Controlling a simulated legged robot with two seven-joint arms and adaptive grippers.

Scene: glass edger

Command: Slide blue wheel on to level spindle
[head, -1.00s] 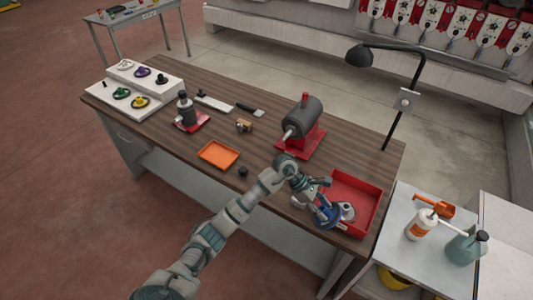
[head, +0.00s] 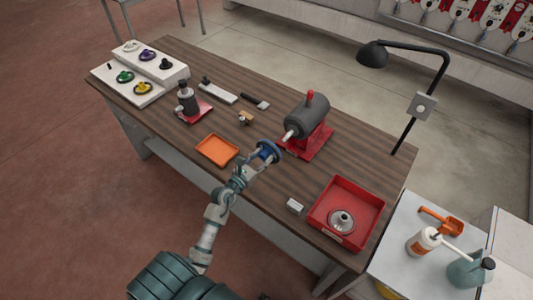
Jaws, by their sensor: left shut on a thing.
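My left gripper (head: 258,158) is shut on the blue wheel (head: 268,151) and holds it above the table, just in front of the grey machine (head: 308,117). This machine lies level on a red base (head: 318,143), and its pale level spindle (head: 289,134) points down-left toward the wheel. The wheel looks close to the spindle tip and apart from it; the exact gap cannot be told. The gripper fingers hide part of the wheel. My right gripper is not in view.
A red tray (head: 372,203) with a grey round part (head: 341,221) stands at the right, a small white block (head: 294,206) beside it. An orange tray (head: 217,150) lies left of the gripper. An upright machine (head: 187,101) and a white rack (head: 170,70) with coloured wheels stand farther left.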

